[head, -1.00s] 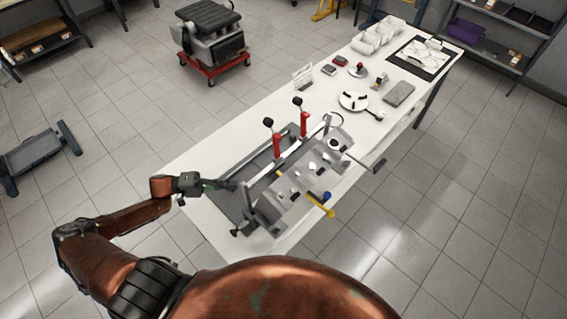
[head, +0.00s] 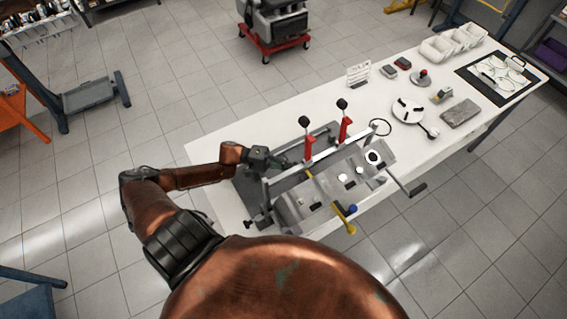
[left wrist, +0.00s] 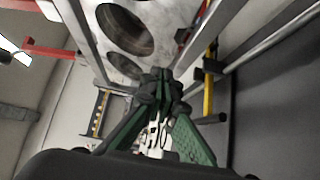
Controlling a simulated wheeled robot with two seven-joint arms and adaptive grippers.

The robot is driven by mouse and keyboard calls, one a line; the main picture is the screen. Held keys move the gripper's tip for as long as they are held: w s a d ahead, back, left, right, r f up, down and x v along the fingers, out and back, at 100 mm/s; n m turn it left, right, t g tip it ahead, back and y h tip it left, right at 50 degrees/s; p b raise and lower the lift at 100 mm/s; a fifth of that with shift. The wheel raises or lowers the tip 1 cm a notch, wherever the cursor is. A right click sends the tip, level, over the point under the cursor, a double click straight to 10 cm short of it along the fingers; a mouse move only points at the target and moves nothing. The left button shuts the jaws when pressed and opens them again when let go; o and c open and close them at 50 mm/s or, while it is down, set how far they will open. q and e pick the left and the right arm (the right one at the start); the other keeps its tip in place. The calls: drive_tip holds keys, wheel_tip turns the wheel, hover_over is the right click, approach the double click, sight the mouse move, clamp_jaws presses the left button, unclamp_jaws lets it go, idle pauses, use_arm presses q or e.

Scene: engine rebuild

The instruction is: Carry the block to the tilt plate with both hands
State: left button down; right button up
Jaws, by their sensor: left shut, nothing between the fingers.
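A grey metal block-like piece (head: 322,191) with round openings sits in a frame fixture on the white table; I cannot tell where block ends and tilt plate begins. Large round bores in bare metal (left wrist: 165,12) fill the top of the left wrist view. The frame's long bar (head: 285,181) carries two upright levers with red sleeves (head: 310,148) and black knobs. My left gripper (head: 288,163) is at the far side of this bar, near the nearer red lever. Its green-black fingers (left wrist: 160,82) are shut and empty below the bores. My right gripper is out of view.
A round white plate (head: 407,110), grey slab (head: 460,114) and white bins (head: 440,47) stand farther right. A dark engine unit on a red dolly (head: 270,45) stands behind.

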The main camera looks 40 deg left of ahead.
use_arm(q)
drive_tip(key=d+p, duration=0.1)
drive_tip(key=s+d, duration=0.1)
drive_tip(key=d, duration=0.1)
drive_tip(key=s+d+p, duration=0.1)
drive_tip(key=d, duration=0.1)
drive_tip(key=shift+d+r+p, duration=0.15)
drive_tip(key=shift+r+p, duration=0.05)
drive_tip(key=shift+p, duration=0.15)
drive_tip(key=shift+d+f, duration=0.1)
drive_tip(key=shift+s+f, duration=0.1)
drive_tip(key=shift+f, duration=0.05)
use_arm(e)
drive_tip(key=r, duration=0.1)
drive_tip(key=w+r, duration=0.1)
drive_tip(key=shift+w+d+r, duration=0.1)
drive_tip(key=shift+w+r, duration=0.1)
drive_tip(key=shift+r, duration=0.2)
